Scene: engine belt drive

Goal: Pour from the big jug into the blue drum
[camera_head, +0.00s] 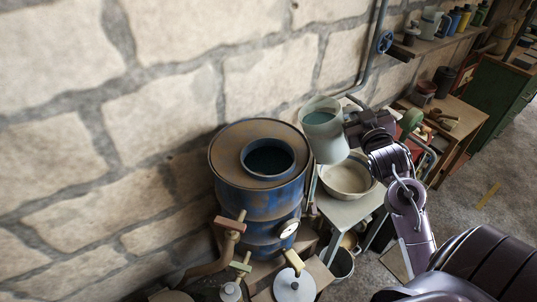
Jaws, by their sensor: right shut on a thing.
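The blue drum (258,207) stands against the stone wall, with a rusty top and a round dark opening with a blue rim. The big jug (326,141) is pale grey-green, with dark teal liquid showing inside its mouth. My right gripper (346,127) is shut on the jug at its right side and holds it up, just right of the drum's top. The jug looks nearly upright with a slight tilt. The fingertips are partly hidden by the jug and the wrist. My left gripper is not in view.
A pale bowl (347,178) sits on a small stand below the jug. Brass taps and a gauge (288,228) stick out at the drum's front. A metal bucket (341,265) is on the floor. A wooden bench (452,118) and a shelf with bottles are at the right.

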